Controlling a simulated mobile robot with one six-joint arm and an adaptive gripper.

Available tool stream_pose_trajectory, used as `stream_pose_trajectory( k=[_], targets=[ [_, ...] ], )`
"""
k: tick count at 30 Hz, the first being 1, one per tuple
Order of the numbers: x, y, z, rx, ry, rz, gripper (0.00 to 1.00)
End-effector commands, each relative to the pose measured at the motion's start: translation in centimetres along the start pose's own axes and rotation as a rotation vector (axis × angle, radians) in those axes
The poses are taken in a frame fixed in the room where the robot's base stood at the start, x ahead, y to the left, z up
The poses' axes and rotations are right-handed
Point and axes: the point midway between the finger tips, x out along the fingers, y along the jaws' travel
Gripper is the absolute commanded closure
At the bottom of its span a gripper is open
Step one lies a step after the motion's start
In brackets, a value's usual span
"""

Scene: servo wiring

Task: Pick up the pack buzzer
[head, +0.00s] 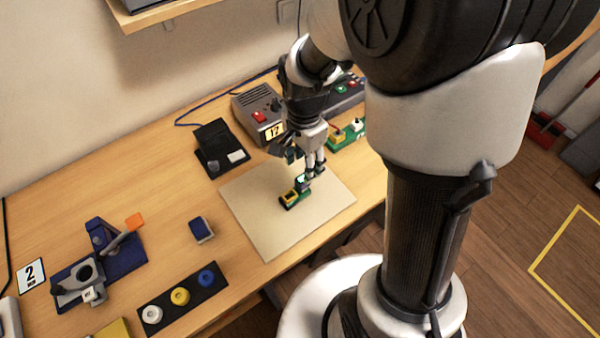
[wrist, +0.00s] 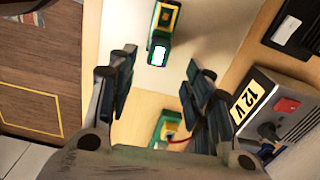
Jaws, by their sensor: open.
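A small green block with a yellow top and a bright white end (head: 291,199) lies on the pale mat (head: 257,232). It also shows in the wrist view (wrist: 164,22), just past the fingertips. I take it for the pack buzzer, but no label is readable. My gripper (head: 304,168) points down over the white end of this block. In the wrist view my gripper (wrist: 160,60) has its fingers wide apart with nothing held between them. In the head view the fingers partly overlap the block's far end, so I cannot tell the height gap.
Another green module (head: 345,134) with a red wire stands beyond the mat, close to the grey 12 V supply (head: 247,108). A black stand (head: 212,142) is at the back left. A blue block (head: 201,230), a tray of round parts (head: 185,298) and a blue fixture (head: 122,262) lie left.

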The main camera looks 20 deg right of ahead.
Motion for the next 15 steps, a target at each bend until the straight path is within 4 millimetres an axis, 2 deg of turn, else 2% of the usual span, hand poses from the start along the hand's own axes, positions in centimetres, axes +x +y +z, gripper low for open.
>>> stream_pose_trajectory(
  k=[1, 10, 15],
  targets=[
    [0.8, 0.0, 0.0, 0.000, 0.000, 0.000, 0.53],
    [2.6, 0.1, 0.1, -0.001, 0.000, -0.001, 0.53],
    [5.2, 0.5, 0.4, -0.001, 0.000, 0.001, 0.53]
  ],
)
